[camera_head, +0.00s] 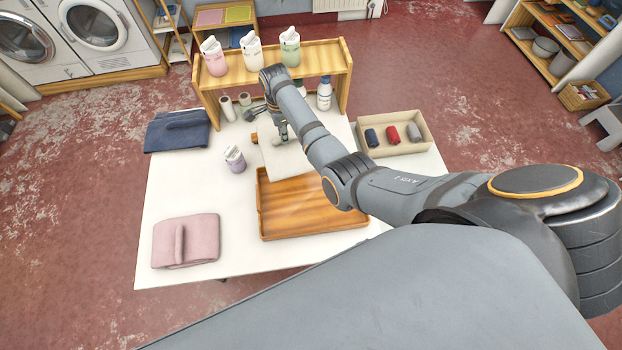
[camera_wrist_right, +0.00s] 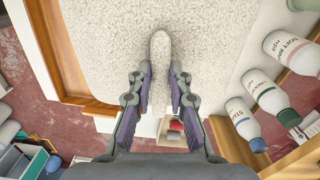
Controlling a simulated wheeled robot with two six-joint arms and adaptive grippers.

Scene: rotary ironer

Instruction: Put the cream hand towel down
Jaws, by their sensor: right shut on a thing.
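The cream hand towel (camera_wrist_right: 100,30) fills the upper part of the right wrist view, with a raised fold (camera_wrist_right: 160,52) between my fingertips. My right gripper (camera_wrist_right: 160,74) is shut on that fold. In the head view, the towel (camera_head: 283,158) shows as a pale flat piece beneath my right arm, between the wooden shelf and the brown wooden tray (camera_head: 262,222). The arm hides part of it. I cannot tell whether the towel touches the table. My left gripper is in neither view.
A wooden shelf (camera_head: 330,61) with several bottles stands at the back of the white table (camera_head: 185,187). A navy towel (camera_head: 178,131), a lilac bottle (camera_head: 235,159) and a pink towel (camera_head: 186,241) lie or stand left. A box (camera_head: 412,143) of rolled cloths is right.

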